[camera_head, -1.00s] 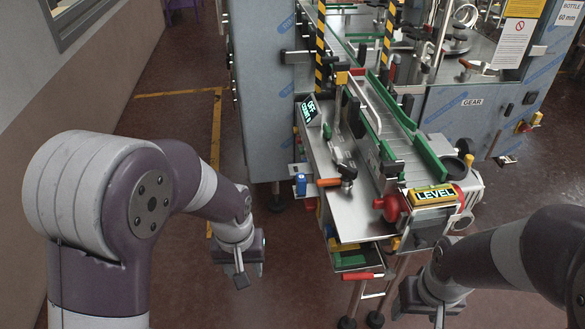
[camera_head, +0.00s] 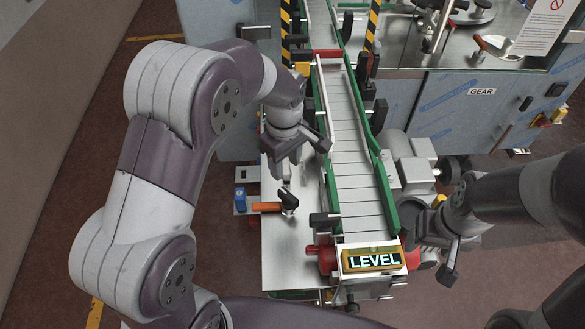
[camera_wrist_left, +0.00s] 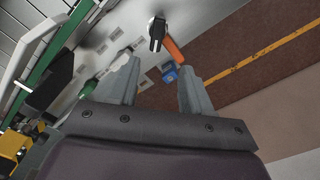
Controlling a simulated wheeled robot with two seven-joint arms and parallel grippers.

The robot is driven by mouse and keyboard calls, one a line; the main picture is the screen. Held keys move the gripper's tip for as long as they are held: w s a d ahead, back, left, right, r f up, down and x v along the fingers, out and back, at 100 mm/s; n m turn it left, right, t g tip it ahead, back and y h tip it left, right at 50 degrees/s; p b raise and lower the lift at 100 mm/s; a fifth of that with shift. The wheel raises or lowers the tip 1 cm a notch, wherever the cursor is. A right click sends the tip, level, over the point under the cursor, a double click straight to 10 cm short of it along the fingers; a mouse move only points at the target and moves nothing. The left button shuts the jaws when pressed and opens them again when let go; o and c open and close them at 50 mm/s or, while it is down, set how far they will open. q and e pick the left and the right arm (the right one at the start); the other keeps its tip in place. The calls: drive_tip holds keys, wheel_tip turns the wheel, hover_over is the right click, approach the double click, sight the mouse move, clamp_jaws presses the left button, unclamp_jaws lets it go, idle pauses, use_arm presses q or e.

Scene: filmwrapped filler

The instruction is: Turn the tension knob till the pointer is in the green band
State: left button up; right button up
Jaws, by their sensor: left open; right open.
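The black knob with an orange handle (camera_head: 268,206) sits on the steel side plate left of the conveyor; I cannot tell if it is the tension knob. A red round part (camera_head: 325,258) sits at the conveyor's front end, left of the lit LEVEL sign (camera_head: 374,261). I cannot make out a pointer or green band. My left gripper (camera_head: 303,162) is open and empty above the side plate, beyond the orange handle. The left wrist view shows its parted fingers (camera_wrist_left: 160,78) with the orange handle (camera_wrist_left: 172,52) past them. My right gripper (camera_head: 430,260) is open, right of the LEVEL sign.
The conveyor belt (camera_head: 352,150) with green rails runs away from me. A blue block (camera_head: 240,198) stands left of the orange handle. The grey GEAR cabinet (camera_head: 450,105) stands at the right. A grey motor (camera_head: 410,160) sits beside the conveyor. Floor is free at the left.

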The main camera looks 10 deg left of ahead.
use_arm(q)
drive_tip(key=w+f, duration=0.2)
drive_tip(key=p, duration=0.3)
hover_over(288, 195)
drive_tip(key=f, duration=0.5)
drive_tip(key=shift+s, duration=0.4)
drive_tip(key=f, duration=0.2)
drive_tip(key=w+f, duration=0.1)
drive_tip(key=f, duration=0.2)
drive_tip(key=shift+w+d+f, duration=0.1)
drive_tip(key=shift+w+f, duration=0.05)
drive_tip(key=shift+f, duration=0.1)
drive_tip(key=shift+s+r, duration=0.1)
drive_tip(key=shift+s, duration=0.25)
drive_tip(key=shift+c, duration=0.3)
drive_tip(key=shift+w, duration=0.1)
clamp_jaws()
use_arm(e)
drive_tip(key=r, duration=0.3)
drive_tip(key=shift+w+d+r, duration=0.15)
drive_tip(key=shift+d+r, duration=0.1)
drive_tip(key=shift+r, duration=0.05)
